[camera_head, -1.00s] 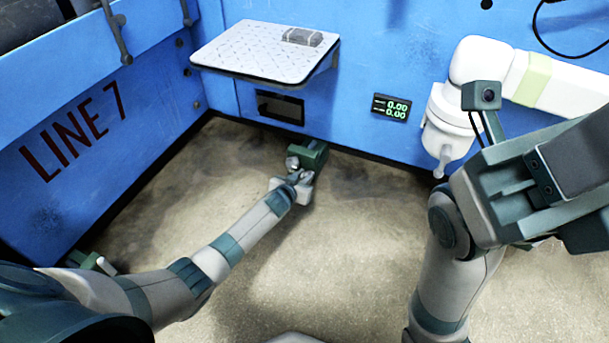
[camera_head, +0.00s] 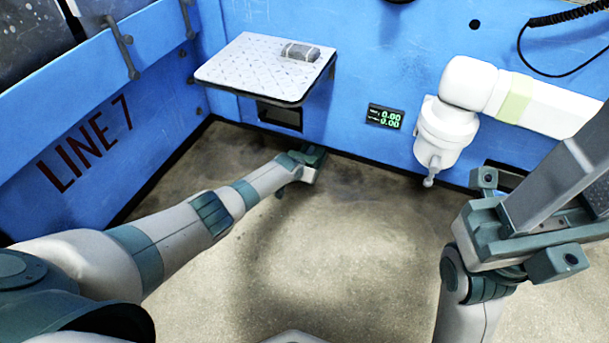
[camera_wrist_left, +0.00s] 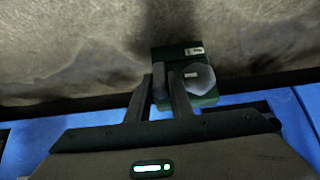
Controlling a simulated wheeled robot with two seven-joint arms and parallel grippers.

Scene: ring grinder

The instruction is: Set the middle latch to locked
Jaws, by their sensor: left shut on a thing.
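The latch, a small dark green block (camera_head: 314,155) with a pale grey faceted knob, sits low at the foot of the blue back wall. In the left wrist view the green block (camera_wrist_left: 175,50) and its knob (camera_wrist_left: 198,78) show just beyond my fingers. My left gripper (camera_head: 303,172) is at the latch in the head view. In the wrist view its two fingers (camera_wrist_left: 160,85) are shut on a part of the latch to the left of the knob; the gripped part is mostly hidden. My right gripper (camera_head: 540,215) is raised at the right, away from the latch; its jaw state is unclear.
A metal shelf (camera_head: 235,75) with a small grey block (camera_head: 300,52) juts from the wall above the latch. A display (camera_head: 385,116) reads 0.00 twice. A white arm-like machine (camera_head: 445,130) hangs at the right. The concrete floor (camera_head: 350,250) is clear.

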